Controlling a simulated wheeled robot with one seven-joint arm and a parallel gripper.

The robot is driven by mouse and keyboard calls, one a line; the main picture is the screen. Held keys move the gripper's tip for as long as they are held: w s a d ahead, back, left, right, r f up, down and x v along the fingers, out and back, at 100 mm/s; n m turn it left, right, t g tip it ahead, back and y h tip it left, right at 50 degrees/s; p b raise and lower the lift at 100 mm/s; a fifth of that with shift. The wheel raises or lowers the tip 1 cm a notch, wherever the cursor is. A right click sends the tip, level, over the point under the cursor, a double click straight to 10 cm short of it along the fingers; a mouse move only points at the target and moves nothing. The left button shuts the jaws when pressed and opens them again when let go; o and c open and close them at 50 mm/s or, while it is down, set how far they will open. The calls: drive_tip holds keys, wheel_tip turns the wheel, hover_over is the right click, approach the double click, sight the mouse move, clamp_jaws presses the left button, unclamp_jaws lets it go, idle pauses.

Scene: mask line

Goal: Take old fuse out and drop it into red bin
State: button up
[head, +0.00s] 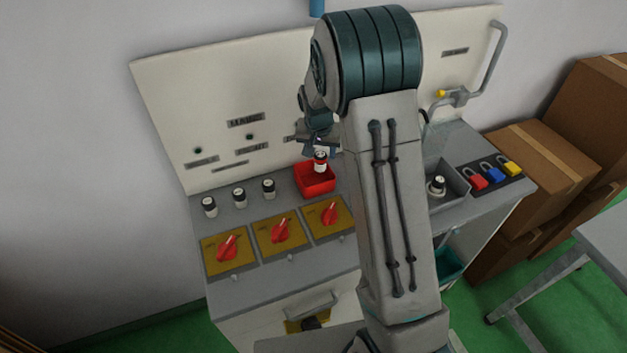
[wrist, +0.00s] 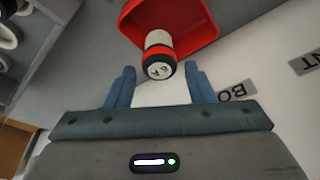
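The old fuse (head: 320,163) is white with a red band and a dark cap. It is at the red bin (head: 302,184), with the bin behind it in the wrist view (wrist: 158,40). I cannot tell whether it touches the bin floor. My gripper (head: 319,148) is above the bin. In the wrist view its blue fingers (wrist: 160,84) stand apart, with a gap on each side of the fuse cap marked "6 A". The fuse is just beyond the fingertips. My arm hides part of the bench right of the bin.
Several fuses show: three black-and-white ones stand in a row (head: 239,197) left of the bin, another (head: 437,185) in a grey tray (head: 458,190). Red rotary switches (head: 281,232) line the front. Coloured padlocks (head: 495,173) lie right. The upright back panel (head: 225,90) stands close behind.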

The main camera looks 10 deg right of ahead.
drive_tip(key=shift+o, duration=0.4)
drive_tip(key=b+v, duration=0.2)
drive_tip(key=v, duration=1.1)
drive_tip(key=shift+r, duration=0.4)
drive_tip(key=s+d+n+y, duration=0.1)
drive_tip(key=s+n, duration=0.3)
drive_tip(key=s, duration=2.3)
drive_tip(key=shift+s+r, duration=0.2)
drive_tip(key=shift+s, duration=0.2)
drive_tip(key=shift+d, duration=0.1)
